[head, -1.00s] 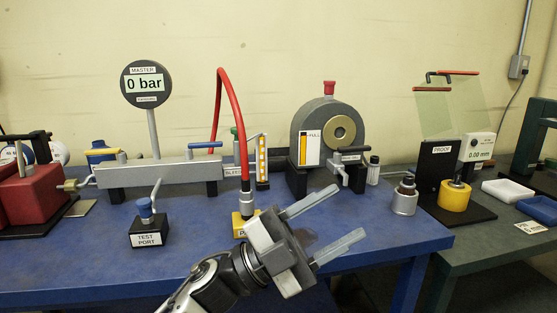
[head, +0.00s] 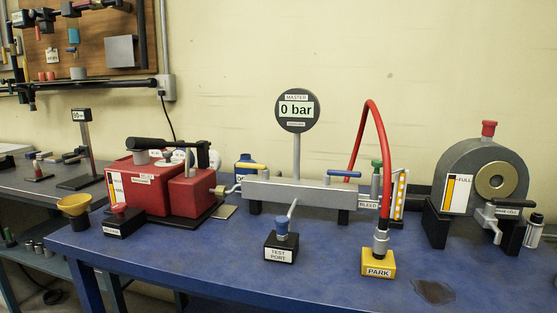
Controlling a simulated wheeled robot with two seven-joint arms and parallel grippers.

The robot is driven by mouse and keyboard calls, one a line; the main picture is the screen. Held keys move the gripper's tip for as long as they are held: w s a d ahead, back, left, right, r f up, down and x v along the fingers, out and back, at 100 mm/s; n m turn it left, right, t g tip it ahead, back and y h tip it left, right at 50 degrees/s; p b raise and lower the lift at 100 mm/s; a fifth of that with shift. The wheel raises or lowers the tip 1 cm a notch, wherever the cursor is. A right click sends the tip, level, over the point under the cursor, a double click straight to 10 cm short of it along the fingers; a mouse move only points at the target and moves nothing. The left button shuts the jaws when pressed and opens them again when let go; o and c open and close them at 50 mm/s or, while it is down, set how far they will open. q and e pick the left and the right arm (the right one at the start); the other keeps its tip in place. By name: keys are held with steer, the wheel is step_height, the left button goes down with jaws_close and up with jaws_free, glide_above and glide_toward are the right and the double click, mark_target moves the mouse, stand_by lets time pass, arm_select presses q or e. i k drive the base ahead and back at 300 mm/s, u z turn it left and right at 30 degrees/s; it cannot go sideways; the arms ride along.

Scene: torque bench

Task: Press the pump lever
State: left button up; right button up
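The pump is a red block unit (head: 140,190) at the left of the blue bench in the head view. Its black lever (head: 175,145) lies roughly level across the top of the red blocks. The master gauge (head: 297,110) behind the grey manifold (head: 300,192) reads 0 bar. Neither of my grippers shows in this view, so nothing is seen touching the lever.
A yellow funnel (head: 74,205) stands left of the pump, with a small black box with a red top (head: 118,222) in front. The test port (head: 281,248) and yellow park block (head: 378,263) with the red hose (head: 377,125) stand farther right. The front bench surface is mostly clear.

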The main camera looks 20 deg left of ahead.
mark_target(131, 143)
steer(key=u, duration=1.4)
